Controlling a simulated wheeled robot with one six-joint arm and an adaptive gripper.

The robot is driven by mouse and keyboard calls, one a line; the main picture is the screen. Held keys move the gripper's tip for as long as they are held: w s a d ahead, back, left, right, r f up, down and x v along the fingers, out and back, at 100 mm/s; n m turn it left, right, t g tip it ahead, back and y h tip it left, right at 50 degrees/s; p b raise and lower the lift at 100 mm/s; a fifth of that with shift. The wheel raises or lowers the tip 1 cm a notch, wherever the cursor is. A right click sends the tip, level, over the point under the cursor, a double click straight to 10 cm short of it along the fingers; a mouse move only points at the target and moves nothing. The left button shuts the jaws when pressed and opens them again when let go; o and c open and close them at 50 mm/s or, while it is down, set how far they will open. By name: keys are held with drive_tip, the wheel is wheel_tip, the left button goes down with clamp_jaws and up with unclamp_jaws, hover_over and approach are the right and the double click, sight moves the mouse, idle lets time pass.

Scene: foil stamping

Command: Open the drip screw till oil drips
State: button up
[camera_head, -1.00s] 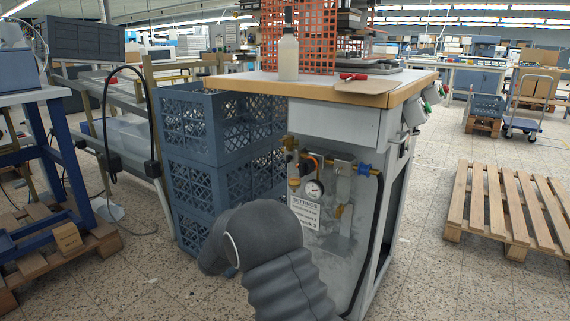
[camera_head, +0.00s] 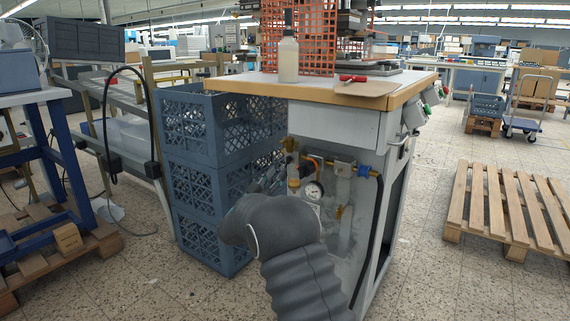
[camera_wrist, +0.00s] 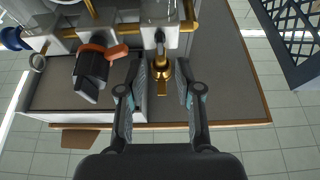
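My gripper (camera_wrist: 162,72) is open in the wrist view, one finger on each side of a brass screw-like fitting (camera_wrist: 161,86). Gaps show between the fitting and both fingers. The fitting hangs on a white and clear body; I take it for the drip screw, but cannot be sure. In the head view my gripper (camera_head: 275,174) reaches toward the air service unit on the side of the workbench, beside the brass parts (camera_head: 294,182) and the pressure gauge (camera_head: 314,190). My arm hides part of the unit. No oil drop is visible.
A black valve with an orange handle (camera_wrist: 100,52) sits just left of the fingers in the wrist view. Stacked blue crates (camera_head: 203,190) stand left of the workbench (camera_head: 335,122). A black hose (camera_head: 371,235) runs down its side. A wooden pallet (camera_head: 510,205) lies right.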

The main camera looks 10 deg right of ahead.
sight(287, 161)
drive_tip(key=shift+x, duration=2.8)
clamp_jaws()
